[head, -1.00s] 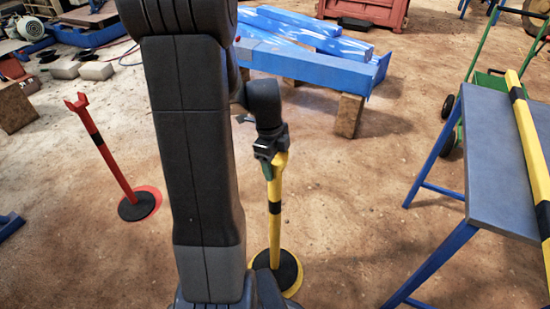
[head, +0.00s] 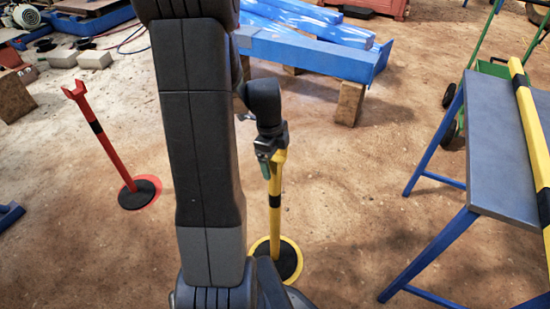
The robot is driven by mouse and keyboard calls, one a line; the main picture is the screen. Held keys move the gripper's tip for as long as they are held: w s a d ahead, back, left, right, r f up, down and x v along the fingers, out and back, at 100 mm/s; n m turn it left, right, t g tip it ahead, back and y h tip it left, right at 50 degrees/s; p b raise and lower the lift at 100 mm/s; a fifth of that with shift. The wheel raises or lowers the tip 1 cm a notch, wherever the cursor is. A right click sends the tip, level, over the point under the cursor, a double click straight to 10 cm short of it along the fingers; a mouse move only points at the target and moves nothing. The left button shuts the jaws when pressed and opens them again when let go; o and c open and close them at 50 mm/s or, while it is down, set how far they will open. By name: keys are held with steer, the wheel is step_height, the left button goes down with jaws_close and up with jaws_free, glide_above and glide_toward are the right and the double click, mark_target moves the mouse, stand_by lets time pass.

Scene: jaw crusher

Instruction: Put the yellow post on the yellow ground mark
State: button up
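The yellow post (head: 275,214) has a black band and a round black base (head: 288,264). It stands upright, with its base within the yellow ground mark (head: 297,248), whose rim shows around it. Whether the base rests fully on the ground is hard to tell. My gripper (head: 272,157) is at the top of the post and appears shut on it; its fingers partly hide the post's upper end. My arm covers ground left of the post.
A red post (head: 106,148) stands on a red ground mark (head: 156,199) at left. A blue-legged table (head: 500,150) with a yellow bar (head: 530,125) is at right. Blue beams (head: 310,54) lie on wooden blocks behind. Open dirt lies between the post and table.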

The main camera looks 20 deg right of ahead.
step_height(320, 180, up, 12)
steer(key=w+a+p, duration=0.1)
steer(key=p, duration=0.1)
steer(key=shift+r, duration=0.15)
